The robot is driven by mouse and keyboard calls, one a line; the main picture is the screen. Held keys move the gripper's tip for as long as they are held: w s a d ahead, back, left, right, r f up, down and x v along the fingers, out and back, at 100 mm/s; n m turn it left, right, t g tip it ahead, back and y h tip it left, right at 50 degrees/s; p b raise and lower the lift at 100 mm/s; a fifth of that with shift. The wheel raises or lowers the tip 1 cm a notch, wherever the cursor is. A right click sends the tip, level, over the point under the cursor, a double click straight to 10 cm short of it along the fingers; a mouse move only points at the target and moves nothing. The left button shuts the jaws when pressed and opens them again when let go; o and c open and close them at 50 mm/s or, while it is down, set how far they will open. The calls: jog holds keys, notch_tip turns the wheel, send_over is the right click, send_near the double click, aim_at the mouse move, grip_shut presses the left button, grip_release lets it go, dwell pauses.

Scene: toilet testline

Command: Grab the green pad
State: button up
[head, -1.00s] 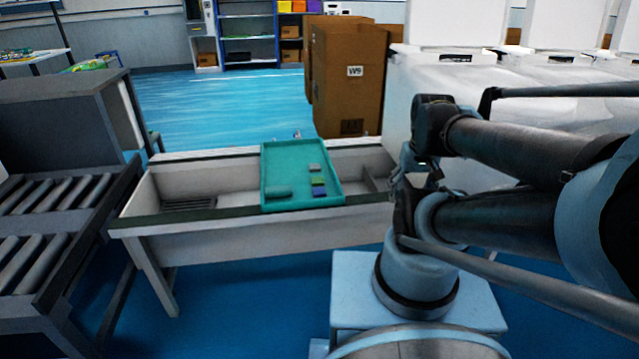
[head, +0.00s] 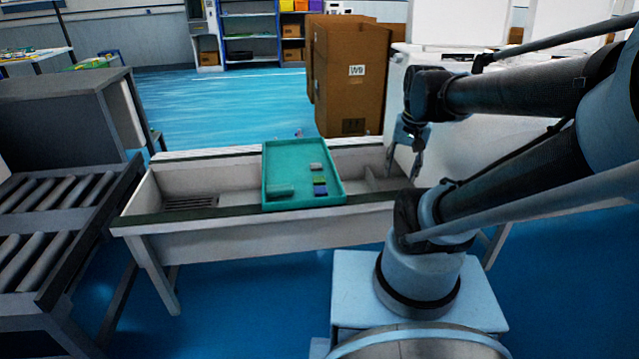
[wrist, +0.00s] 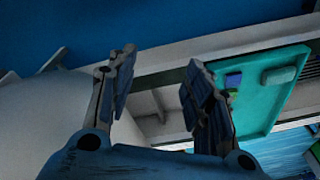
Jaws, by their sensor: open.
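The green pad (head: 319,181) is a small flat piece in the teal tray (head: 272,165), between a grey piece and a blue one. In the wrist view only a little of the green pad (wrist: 232,92) shows beside the right finger, which covers part of it. My gripper (head: 404,168) hangs over the right end of the white table, to the right of the tray and apart from the pad. In the wrist view my gripper (wrist: 158,68) has its fingers spread with nothing between them.
The tray also holds a blue piece (head: 320,190), a grey piece (head: 315,167) and a longer green-grey block (head: 281,190). It rests across the rims of the trough-like white table (head: 230,245). Brown boxes (head: 350,80) stand behind; a roller conveyor (head: 55,215) is at left.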

jog(key=w+a+r+m, duration=0.3)
jog(key=w+a+m, duration=0.15)
jog(key=w, duration=0.35)
jog(key=m+g+y, duration=0.1)
jog(key=m+g, duration=0.1)
jog(key=m, duration=0.7)
send_over(320, 179)
jog(key=f, duration=1.8)
jog(key=shift+d+f, duration=0.25)
jog(key=shift+d, duration=0.05)
jog(key=shift+a+f, duration=0.15)
jog(key=shift+f, duration=1.2)
jog(key=shift+a+f, duration=0.1)
jog(key=shift+f, duration=1.25)
jog(key=c, duration=0.4)
jog(key=shift+o, duration=0.2)
jog(key=shift+r, duration=0.1)
